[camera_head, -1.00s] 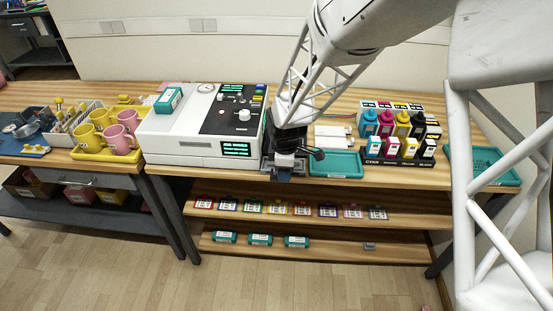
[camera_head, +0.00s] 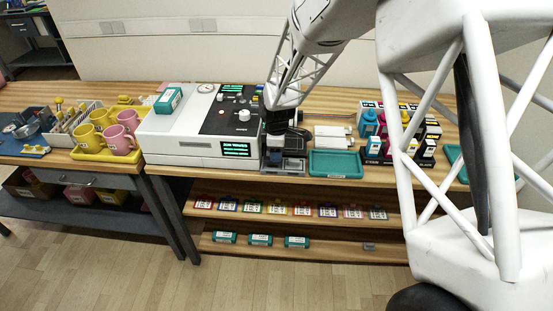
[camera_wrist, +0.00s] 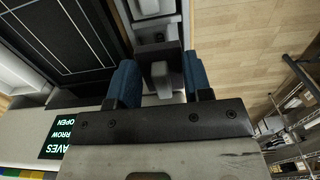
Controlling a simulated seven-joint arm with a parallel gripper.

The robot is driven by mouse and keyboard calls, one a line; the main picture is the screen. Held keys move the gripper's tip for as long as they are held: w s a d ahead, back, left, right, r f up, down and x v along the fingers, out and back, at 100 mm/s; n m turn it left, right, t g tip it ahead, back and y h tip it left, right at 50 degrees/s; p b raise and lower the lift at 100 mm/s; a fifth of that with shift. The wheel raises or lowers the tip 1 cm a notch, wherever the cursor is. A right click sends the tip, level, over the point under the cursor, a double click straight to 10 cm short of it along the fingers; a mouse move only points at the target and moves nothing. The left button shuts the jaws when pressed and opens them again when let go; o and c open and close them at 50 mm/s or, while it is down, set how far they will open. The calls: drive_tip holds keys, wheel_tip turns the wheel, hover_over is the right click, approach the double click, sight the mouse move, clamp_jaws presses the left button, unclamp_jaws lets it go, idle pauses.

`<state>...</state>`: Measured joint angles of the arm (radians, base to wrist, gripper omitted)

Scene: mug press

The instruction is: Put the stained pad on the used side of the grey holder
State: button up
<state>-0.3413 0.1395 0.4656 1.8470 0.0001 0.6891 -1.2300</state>
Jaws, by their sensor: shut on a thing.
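My gripper (camera_head: 274,152) is at the left part of the grey holder (camera_head: 293,167), beside the white press. In the wrist view, my gripper's blue fingertips (camera_wrist: 161,88) are on either side of small grey block-like pieces (camera_wrist: 161,78), and it is shut on one of them. I take this to be the pad; its stain does not show. The grey holder (camera_wrist: 158,20) lies beneath, with light walls and darker recesses. The fingers hide part of it, and I cannot tell which side is the used one or whether the pad touches it.
The white press (camera_head: 185,140) stands close on the left. An empty teal tray (camera_head: 335,164) sits right of the holder, with ink bottles (camera_head: 368,124) further right. Shelves below hold several labelled cards and teal boxes (camera_head: 260,239). The table's front edge is close to the holder.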

drive_tip(key=shift+f, duration=1.75)
drive_tip(key=shift+f, duration=0.3)
